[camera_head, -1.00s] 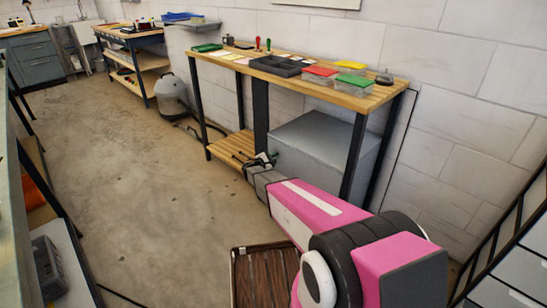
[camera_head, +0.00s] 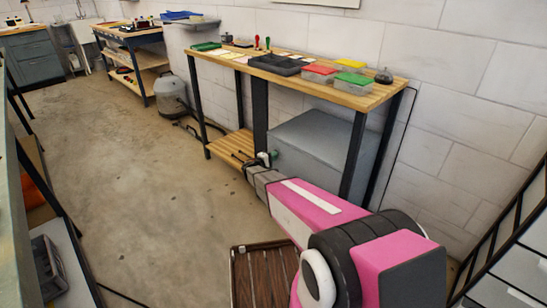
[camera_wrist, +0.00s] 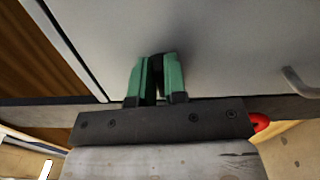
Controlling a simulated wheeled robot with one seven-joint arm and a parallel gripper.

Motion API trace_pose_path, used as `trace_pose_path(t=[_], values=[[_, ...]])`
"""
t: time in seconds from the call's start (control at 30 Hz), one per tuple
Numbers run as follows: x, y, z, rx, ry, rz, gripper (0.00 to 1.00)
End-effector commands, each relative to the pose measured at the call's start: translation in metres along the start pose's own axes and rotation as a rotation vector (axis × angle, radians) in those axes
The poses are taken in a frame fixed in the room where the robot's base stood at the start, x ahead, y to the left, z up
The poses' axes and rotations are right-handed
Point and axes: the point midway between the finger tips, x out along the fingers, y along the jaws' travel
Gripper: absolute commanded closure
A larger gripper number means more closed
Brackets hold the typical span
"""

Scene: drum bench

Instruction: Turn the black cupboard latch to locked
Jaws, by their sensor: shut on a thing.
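The cupboard (camera_head: 325,150) is a plain grey box under the wooden bench, and its pale front fills the top of the wrist view (camera_wrist: 230,45). My gripper (camera_wrist: 157,75) has green fingers, shut on the black latch (camera_wrist: 156,62) at the cupboard front. Only a small dark part of the latch shows between the fingertips, so its angle is hard to read. In the head view my gripper (camera_head: 268,158) is at the cupboard's near left side, and the latch is hidden there.
A grey handle (camera_wrist: 302,84) sits on the cupboard front, right of my gripper. The bench top (camera_head: 375,98) holds lidded boxes and a black tray (camera_head: 275,65). A bench leg (camera_head: 353,155) stands beside my arm. The floor (camera_head: 140,170) to the left is open.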

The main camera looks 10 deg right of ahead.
Motion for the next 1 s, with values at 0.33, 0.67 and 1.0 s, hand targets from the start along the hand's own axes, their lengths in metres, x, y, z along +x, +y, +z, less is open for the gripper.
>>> trace_pose_path(t=[0.33, 0.67, 1.0], values=[[0.000, -0.001, 0.001, 0.011, -0.002, -0.001, 1.00], [0.000, 0.000, 0.001, 0.010, -0.001, -0.001, 0.62], [-0.016, 0.000, 0.001, 0.009, 0.001, -0.001, 0.62]])
